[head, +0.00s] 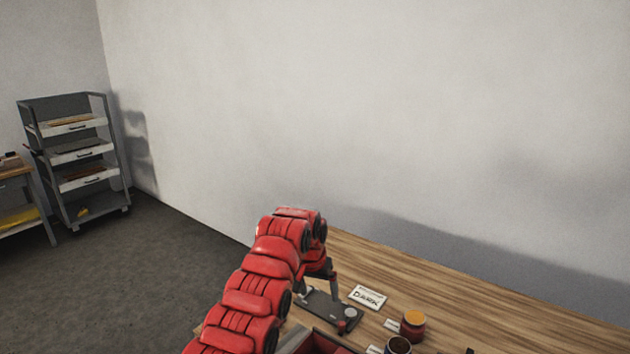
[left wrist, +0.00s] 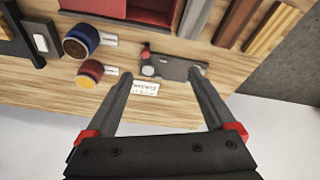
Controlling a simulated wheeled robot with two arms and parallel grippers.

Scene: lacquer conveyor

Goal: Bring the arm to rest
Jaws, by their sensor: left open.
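My left arm, red, comes in from the lower left of the head view, and its gripper (head: 322,284) points down over the wooden table. In the left wrist view the two grey fingers of this gripper (left wrist: 160,73) are spread apart with nothing held between them. Beyond the fingertips lies a dark grey plate (left wrist: 178,68) with a red knob, which also shows beside the gripper in the head view (head: 328,308). I cannot tell the exact height of the fingers above the table. My right gripper is in neither view.
A white card reading DARK (head: 368,297) lies right of the plate. A jar with orange contents (head: 413,324) and a dark-filled jar (head: 398,346) stand nearer. A red-lined box (head: 325,341) is at the bottom edge. The wooden table (head: 470,300) is clear toward the wall.

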